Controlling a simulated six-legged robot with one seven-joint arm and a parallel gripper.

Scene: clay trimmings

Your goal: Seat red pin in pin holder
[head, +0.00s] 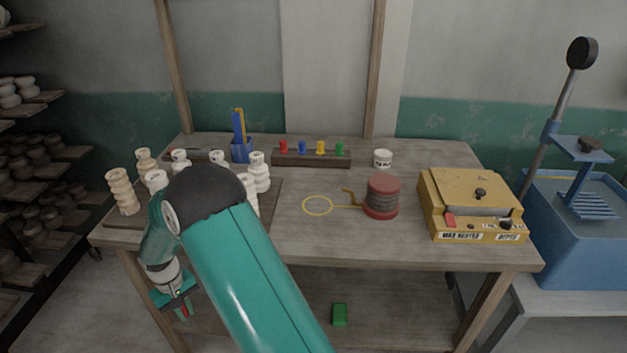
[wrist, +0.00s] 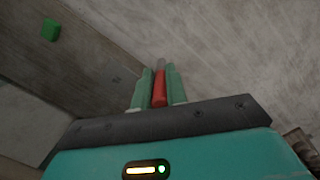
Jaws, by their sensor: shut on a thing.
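My gripper (head: 180,306) is low at the left, in front of the table's front edge and below its top. In the wrist view its two green fingers (wrist: 157,88) are shut on a red pin (wrist: 159,90) with a greyish tip, which points away from the palm. The pin shows only as a small red bit in the head view. A dark wooden rail (head: 311,159) at the table's back bears red, blue, yellow and green pieces in a row. I cannot tell for certain whether this rail is the pin holder.
White and tan insulators stand on a board (head: 268,199) at left, partly behind my arm. A blue holder (head: 241,152), white jar (head: 383,158), red-ended spool (head: 382,196), yellow loop (head: 317,206) and yellow box (head: 470,206) are on the table (head: 300,240). A green block (head: 340,314) lies on the lower shelf.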

